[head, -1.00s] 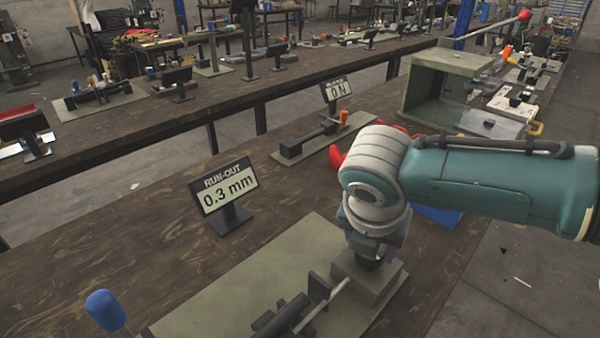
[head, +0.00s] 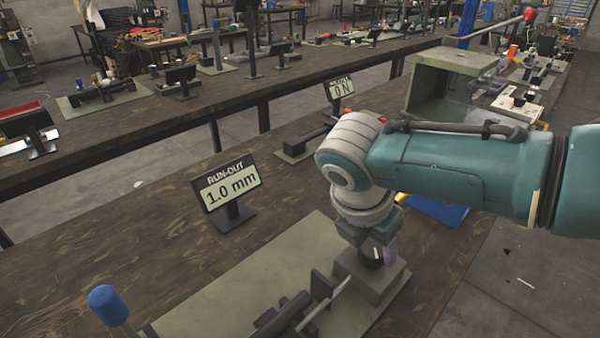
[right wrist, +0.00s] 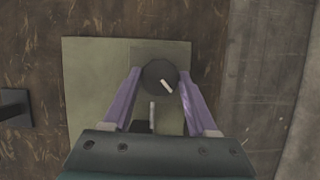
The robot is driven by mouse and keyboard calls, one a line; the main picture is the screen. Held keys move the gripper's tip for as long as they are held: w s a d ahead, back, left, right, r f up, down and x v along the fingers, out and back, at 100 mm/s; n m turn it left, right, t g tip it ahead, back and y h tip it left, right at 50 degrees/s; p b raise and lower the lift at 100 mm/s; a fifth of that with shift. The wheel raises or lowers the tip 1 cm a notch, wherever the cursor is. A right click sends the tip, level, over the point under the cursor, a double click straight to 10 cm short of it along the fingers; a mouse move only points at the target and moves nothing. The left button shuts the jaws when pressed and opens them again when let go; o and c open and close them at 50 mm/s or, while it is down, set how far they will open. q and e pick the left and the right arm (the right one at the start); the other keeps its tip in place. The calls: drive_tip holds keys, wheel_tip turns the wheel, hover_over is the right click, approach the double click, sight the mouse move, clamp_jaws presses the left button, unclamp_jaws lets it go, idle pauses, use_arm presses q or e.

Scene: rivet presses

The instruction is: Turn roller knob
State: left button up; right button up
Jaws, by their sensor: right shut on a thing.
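The roller knob (right wrist: 156,72) is a dark round knob with a white mark on top, on a grey-green block (head: 382,284) at the right end of a green base plate (head: 215,283). My right gripper (head: 375,252) points down at it. In the right wrist view its two purple fingers (right wrist: 160,84) lie on either side of the knob and are shut on it. The white mark slants towards the lower right there. A RUN-OUT display (head: 230,190) behind the plate reads 1.0 mm. My left gripper is not in view.
A blue-topped handle (head: 108,304) stands at the near left of the plate. A dark roller with a light rod (head: 326,308) lies left of the block. A second display (head: 341,89) reads ON, near a green open box (head: 445,85). The bench's left part is bare.

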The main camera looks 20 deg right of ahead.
drive_tip(key=o, duration=1.4)
drive_tip(key=shift+c, duration=0.2)
drive_tip(key=p+v, duration=0.3)
drive_tip(key=v, duration=0.7)
